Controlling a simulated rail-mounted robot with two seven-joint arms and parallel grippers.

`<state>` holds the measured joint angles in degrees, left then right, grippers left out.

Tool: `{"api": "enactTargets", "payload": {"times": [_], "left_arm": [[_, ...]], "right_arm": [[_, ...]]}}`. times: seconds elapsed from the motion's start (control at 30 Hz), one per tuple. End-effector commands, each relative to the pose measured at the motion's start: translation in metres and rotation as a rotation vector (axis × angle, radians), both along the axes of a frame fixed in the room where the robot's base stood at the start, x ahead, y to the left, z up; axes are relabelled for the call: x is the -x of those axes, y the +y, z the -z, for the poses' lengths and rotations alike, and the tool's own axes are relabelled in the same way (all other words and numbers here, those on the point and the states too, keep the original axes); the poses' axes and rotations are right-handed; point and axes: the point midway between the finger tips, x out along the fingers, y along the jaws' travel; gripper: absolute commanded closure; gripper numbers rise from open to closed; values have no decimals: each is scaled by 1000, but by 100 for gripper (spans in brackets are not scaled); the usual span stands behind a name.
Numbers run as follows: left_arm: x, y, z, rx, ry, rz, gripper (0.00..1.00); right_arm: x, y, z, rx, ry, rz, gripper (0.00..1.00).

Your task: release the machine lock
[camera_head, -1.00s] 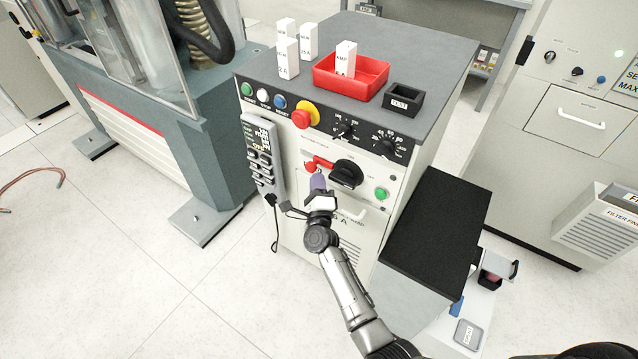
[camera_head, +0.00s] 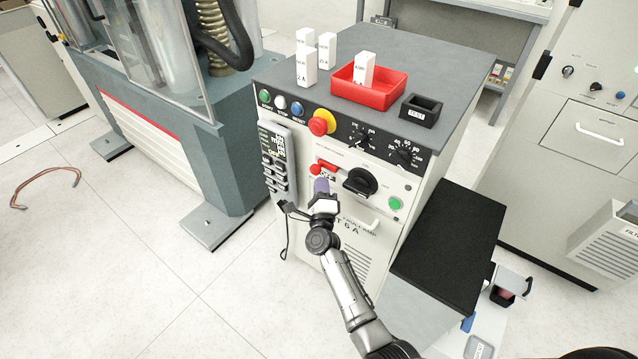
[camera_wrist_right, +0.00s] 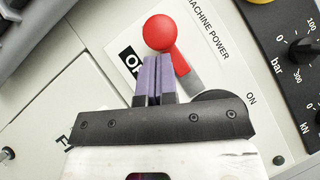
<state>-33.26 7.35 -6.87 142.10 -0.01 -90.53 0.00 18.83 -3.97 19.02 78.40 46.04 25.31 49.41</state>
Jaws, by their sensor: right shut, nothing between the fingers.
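The machine panel has a red lever (camera_head: 326,167) with a round red knob at its left end. In the right wrist view the red knob (camera_wrist_right: 159,32) and its arm lie beside the words "MACHINE POWER". The lever's grey stem runs to a black disc (camera_wrist_right: 218,97), with "ON" to its right. A label at the left is partly hidden by the fingers. My right gripper (camera_head: 321,185) is shut and empty, its purple fingertips (camera_wrist_right: 158,64) just below the knob. I cannot tell whether they touch it. No part marked as a lock is readable. My left gripper is not in view.
A black rotary handle (camera_head: 361,181) and green button (camera_head: 396,204) sit right of the lever. Above are a red button with yellow collar (camera_head: 322,122) and dials. A handheld control unit (camera_head: 277,160) hangs left. A red tray (camera_head: 390,95) stands on top.

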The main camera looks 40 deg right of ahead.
Motion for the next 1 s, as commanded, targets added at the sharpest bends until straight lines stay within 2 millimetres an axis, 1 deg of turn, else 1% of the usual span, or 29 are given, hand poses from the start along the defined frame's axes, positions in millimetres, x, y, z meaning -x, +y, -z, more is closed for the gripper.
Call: {"api": "enactTargets", "payload": {"times": [0.17, 0.2, 0.3, 0.5, 0.6, 0.8, 1.0], "left_arm": [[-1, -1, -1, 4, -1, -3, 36], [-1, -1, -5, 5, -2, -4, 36], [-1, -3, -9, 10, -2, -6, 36], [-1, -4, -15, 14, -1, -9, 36], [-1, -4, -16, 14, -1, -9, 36], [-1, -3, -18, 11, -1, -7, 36], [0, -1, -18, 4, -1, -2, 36]], "right_arm": [[25, 2, 16, 1, 4, -11, 100], [31, 9, 17, -1, 4, -13, 100], [46, 21, 23, -2, 4, -12, 100], [72, 43, 35, -1, 3, -13, 100], [81, 50, 39, -1, 2, -12, 100], [93, 60, 44, 0, 1, -11, 100], [96, 62, 46, -1, 0, -11, 100]]}}
